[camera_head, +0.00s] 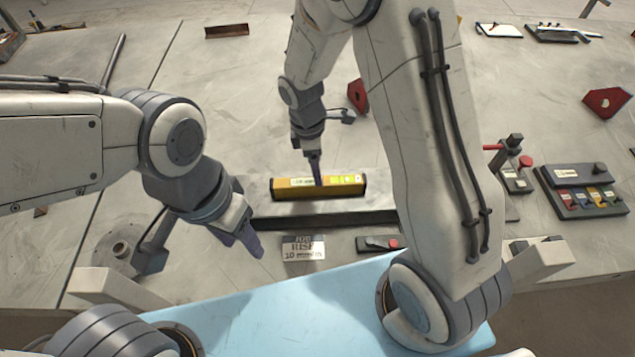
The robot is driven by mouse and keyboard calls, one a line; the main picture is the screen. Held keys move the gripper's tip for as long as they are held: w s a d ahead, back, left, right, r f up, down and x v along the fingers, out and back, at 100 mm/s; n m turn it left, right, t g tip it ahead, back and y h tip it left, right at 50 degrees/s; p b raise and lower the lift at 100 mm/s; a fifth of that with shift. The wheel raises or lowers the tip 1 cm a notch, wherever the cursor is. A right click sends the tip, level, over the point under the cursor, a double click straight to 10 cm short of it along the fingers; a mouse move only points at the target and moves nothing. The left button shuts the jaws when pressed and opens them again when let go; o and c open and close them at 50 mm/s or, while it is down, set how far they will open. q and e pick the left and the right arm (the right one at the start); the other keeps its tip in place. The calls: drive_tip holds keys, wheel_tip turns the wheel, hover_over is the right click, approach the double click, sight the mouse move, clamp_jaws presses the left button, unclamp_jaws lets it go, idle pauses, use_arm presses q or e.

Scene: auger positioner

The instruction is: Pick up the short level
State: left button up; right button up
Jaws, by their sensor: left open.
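The short level (341,186) is a yellow bar with black end caps and vials along its top. It lies lengthwise on a raised grey metal plate (385,183) near the middle of the view. My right gripper (316,176) points down at the level's middle, its tips overlapping the bar's upper edge. I cannot tell whether its jaws touch or grip the bar. My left gripper (249,243) is open and empty, low in front of the plate's left end, apart from the level.
A panel with coloured switches (584,190) and a red angled piece (607,101) lie at right. A brown bar (227,31) lies at the back.

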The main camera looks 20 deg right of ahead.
drive_tip(key=f, duration=0.2)
drive_tip(key=f+p, duration=0.1)
drive_tip(key=f, duration=0.5)
drive_tip(key=shift+w+d, duration=0.25)
drive_tip(key=shift+w, duration=0.05)
clamp_jaws()
